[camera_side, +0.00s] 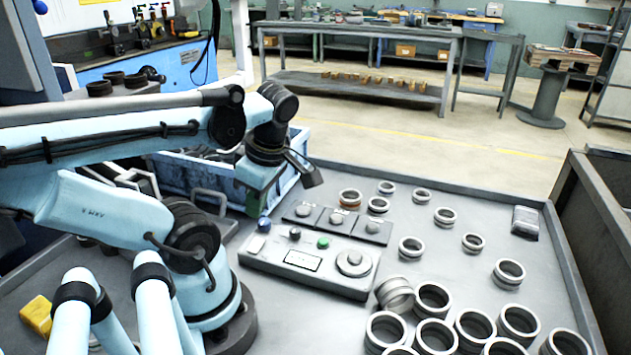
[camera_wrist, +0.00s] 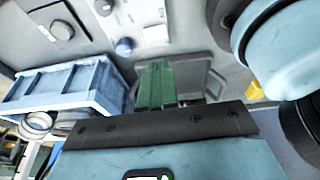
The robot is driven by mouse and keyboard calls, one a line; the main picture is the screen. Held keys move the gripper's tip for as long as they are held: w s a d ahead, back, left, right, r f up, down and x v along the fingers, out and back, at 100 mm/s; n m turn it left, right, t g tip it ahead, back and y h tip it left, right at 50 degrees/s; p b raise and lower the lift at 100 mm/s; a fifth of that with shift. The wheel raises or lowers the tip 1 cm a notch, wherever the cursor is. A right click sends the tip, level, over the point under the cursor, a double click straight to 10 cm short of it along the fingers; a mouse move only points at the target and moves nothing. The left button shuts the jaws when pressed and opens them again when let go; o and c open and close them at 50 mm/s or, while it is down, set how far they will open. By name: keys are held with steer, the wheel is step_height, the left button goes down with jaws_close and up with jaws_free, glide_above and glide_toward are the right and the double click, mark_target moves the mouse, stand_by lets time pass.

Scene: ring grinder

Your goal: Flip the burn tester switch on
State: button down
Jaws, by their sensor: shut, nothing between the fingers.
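The burn tester is probably the grey control box (camera_side: 310,270) on the table in the side view. It carries a display, a round dial, a black knob (camera_side: 295,233), a green button (camera_side: 323,242) and a small white rocker (camera_side: 257,244) at its left end. A blue knob (camera_side: 264,224) sits by that end. In the wrist view the white rocker (camera_wrist: 155,33) and blue knob (camera_wrist: 124,46) lie beyond my fingers. My gripper (camera_side: 252,206) has green fingers, shut and empty, pointing down just above and left of the blue knob. It also shows in the wrist view (camera_wrist: 157,68). The rocker's position cannot be told.
A blue crate (camera_side: 175,180) stands behind my gripper, close to it. A grey tray (camera_side: 225,232) lies left of the box. Three dark pads (camera_side: 335,219) sit behind the box. Several metal rings (camera_side: 433,298) stand to the right and front. The table's right side has some clear room.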

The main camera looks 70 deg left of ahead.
steer(key=s+v, duration=0.1)
steer(key=v, duration=0.5)
steer(key=shift+w+d, duration=0.25)
steer(key=w+d+f+m+t+h, duration=0.1)
steer(key=w+d+m+t, duration=0.3)
steer(key=w+m, duration=0.4)
steer(key=w+d+f+m+t+h, duration=0.1)
steer(key=w+d+f+m+t, duration=0.2)
steer(key=w+m, duration=0.5)
steer(key=d+m+t, duration=0.1)
steer(key=m+t, duration=0.1)
steer(key=m, duration=0.9)
steer(key=shift+d+f+h, duration=0.25)
steer(key=shift+d+h, duration=0.05)
steer(key=shift+d, duration=0.05)
